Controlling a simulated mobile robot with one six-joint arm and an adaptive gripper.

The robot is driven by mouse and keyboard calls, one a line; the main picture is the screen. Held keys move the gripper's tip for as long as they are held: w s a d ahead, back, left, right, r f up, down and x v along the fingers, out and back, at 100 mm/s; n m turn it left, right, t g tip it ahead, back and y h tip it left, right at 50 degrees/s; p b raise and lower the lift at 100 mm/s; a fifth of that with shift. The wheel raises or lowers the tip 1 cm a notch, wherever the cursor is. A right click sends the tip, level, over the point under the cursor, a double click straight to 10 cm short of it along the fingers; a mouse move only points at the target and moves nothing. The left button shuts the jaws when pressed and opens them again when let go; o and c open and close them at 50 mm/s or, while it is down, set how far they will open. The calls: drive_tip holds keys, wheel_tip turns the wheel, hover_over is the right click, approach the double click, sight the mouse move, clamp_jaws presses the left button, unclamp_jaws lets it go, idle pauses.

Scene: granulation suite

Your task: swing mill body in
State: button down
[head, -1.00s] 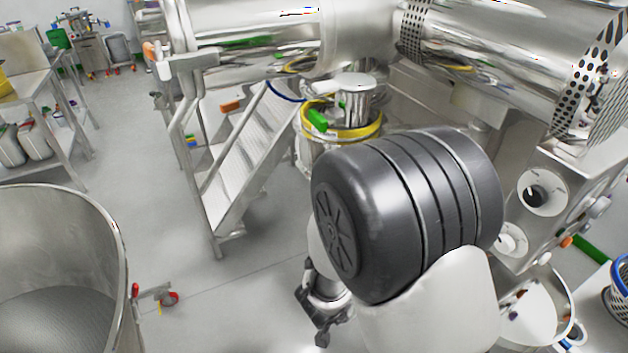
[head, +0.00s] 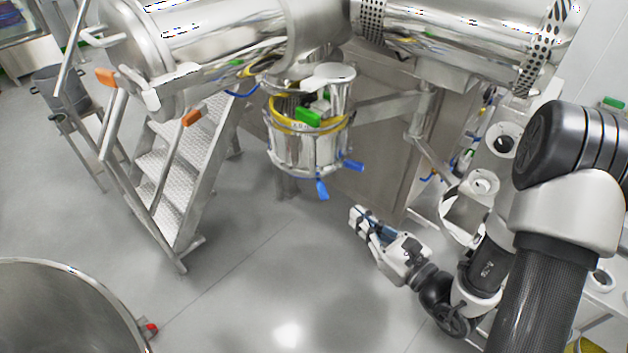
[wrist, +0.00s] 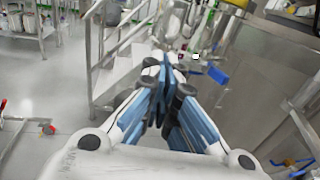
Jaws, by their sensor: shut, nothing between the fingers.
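What looks like the mill body (head: 300,150) is a steel cylinder with a yellow ring around its upper rim, hanging under the large steel machine. A green part (head: 308,117) sits at the ring. Two blue handles (head: 321,188) stick out low on its front and right side. My gripper (head: 358,216) is below and to the right of it, apart from it, over the floor. In the wrist view, my gripper (wrist: 168,68) has its blue-padded fingers together and empty. A blue handle (wrist: 217,74) shows just beyond it to the right.
Metal steps with handrails (head: 172,185) stand left of the cylinder. A large open steel vessel (head: 60,300) fills the lower left. A steel cabinet (head: 375,165) stands behind on the right. The floor between the vessel and my gripper is clear.

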drive_tip(key=b+x, duration=0.3)
drive_tip(key=x, duration=1.1)
drive_tip(key=shift+w+d+r+b, duration=0.15)
drive_tip(key=shift+d+r+b, duration=0.1)
drive_tip(key=shift+b, duration=0.1)
